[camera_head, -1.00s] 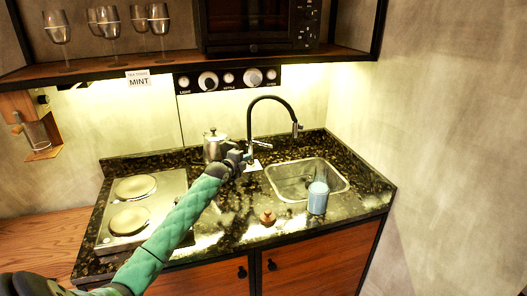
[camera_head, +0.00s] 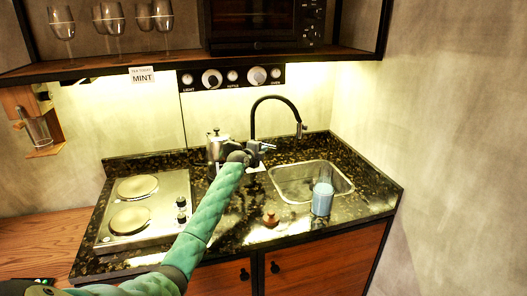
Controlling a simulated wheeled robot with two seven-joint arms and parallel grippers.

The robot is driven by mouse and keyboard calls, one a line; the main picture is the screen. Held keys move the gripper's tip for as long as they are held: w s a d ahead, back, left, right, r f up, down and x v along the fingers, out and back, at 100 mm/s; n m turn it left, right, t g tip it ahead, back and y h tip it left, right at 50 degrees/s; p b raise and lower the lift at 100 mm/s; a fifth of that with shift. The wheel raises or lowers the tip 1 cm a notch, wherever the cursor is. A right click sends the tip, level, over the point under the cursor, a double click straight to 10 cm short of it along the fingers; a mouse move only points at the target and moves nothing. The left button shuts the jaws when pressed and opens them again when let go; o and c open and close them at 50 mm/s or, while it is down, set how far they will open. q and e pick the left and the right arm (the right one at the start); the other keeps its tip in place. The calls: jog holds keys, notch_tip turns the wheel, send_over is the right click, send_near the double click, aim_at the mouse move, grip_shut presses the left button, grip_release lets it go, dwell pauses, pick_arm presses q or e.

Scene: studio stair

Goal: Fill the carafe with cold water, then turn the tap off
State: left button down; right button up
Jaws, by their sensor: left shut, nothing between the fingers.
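The tap (camera_head: 252,120) is a black gooseneck at the back of the counter, its spout over the sink (camera_head: 348,188). A lever shows at its base. My left gripper (camera_head: 252,152) is by the tap's base and lever, shut and empty. My own wrist partly hides it, and I cannot tell whether it touches the lever. The carafe (camera_head: 322,198), clear above and pale blue below, appears upright at the sink's front edge. I cannot make out a water stream from the spout. My right gripper is not in view.
A metal kettle (camera_head: 214,146) stands left of the tap, close to my left gripper. A small brown knobbed object (camera_head: 270,219) lies on the front counter. A two-plate hob (camera_head: 150,205) is at the left. A shelf (camera_head: 110,70) with wine glasses hangs above.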

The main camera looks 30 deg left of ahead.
pick_arm(q)
jog(key=shift+w, duration=0.3)
jog(key=shift+w, duration=0.1)
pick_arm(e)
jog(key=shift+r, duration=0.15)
pick_arm(q)
jog(key=shift+w+r+n+y+p, duration=0.25)
jog(key=shift+w+n+y+p, duration=0.4)
jog(key=shift+y+p, duration=0.2)
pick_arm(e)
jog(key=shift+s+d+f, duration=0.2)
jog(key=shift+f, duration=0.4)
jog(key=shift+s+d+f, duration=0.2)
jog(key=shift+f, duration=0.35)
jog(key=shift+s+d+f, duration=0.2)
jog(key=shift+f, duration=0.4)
pick_arm(q)
jog(key=shift+d+r, duration=0.1)
